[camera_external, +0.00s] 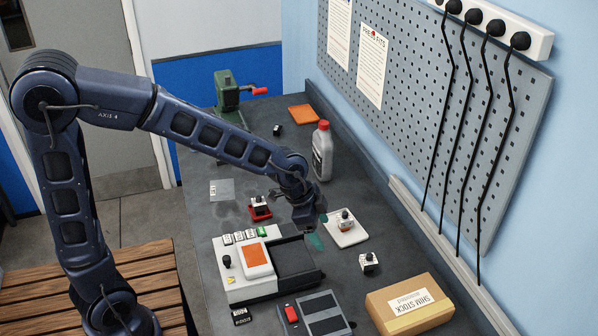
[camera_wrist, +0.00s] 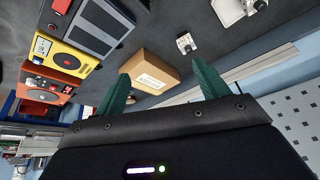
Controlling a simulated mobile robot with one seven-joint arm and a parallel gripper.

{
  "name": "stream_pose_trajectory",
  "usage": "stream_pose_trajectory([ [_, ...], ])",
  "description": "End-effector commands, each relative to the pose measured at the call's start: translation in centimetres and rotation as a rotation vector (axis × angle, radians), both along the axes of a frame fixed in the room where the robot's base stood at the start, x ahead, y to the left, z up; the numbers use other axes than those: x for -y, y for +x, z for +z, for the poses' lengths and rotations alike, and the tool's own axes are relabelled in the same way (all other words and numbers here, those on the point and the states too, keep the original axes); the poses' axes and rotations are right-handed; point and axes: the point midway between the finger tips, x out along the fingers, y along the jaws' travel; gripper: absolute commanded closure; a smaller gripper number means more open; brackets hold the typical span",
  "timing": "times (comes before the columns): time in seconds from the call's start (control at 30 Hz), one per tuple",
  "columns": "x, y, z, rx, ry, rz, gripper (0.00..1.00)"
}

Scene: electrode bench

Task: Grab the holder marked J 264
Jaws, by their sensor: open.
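Several small white-and-black holders are on the bench, and I cannot read J 264 on any of them. One holder (camera_external: 346,219) sits on a white plate (camera_external: 347,239). Another holder (camera_external: 369,263) stands on the bare bench and also shows in the wrist view (camera_wrist: 186,43). A third (camera_external: 261,201) sits on a red base left of my arm's end. My gripper (camera_external: 318,230) is open and empty, above the bench left of the white plate. In the wrist view its green fingers (camera_wrist: 162,82) are spread apart, with no holder between them.
A white device (camera_external: 233,285) with an orange pad lies below my gripper. A cardboard box (camera_external: 410,309) stands at the front right. A grey bottle (camera_external: 322,155) and a green hand-cranked tool (camera_external: 228,97) stand behind. A pegboard (camera_external: 430,90) covers the right wall.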

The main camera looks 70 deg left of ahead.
Motion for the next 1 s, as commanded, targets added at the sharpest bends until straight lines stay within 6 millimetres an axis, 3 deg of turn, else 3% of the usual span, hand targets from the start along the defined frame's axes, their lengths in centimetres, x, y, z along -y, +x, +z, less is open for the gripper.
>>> stream_pose_trajectory([
  [0.3, -2.2, 7.2, -5.3, 0.052, -0.074, -0.074, 0.27],
  [0.5, -3.5, 10.5, -7.7, 0.095, -0.113, -0.1, 0.27],
  [0.73, -4.2, 12.0, -8.8, 0.12, -0.13, -0.11, 0.27],
  [1.0, -3.4, 13.1, -10.9, 0.12, -0.132, -0.111, 0.27],
])
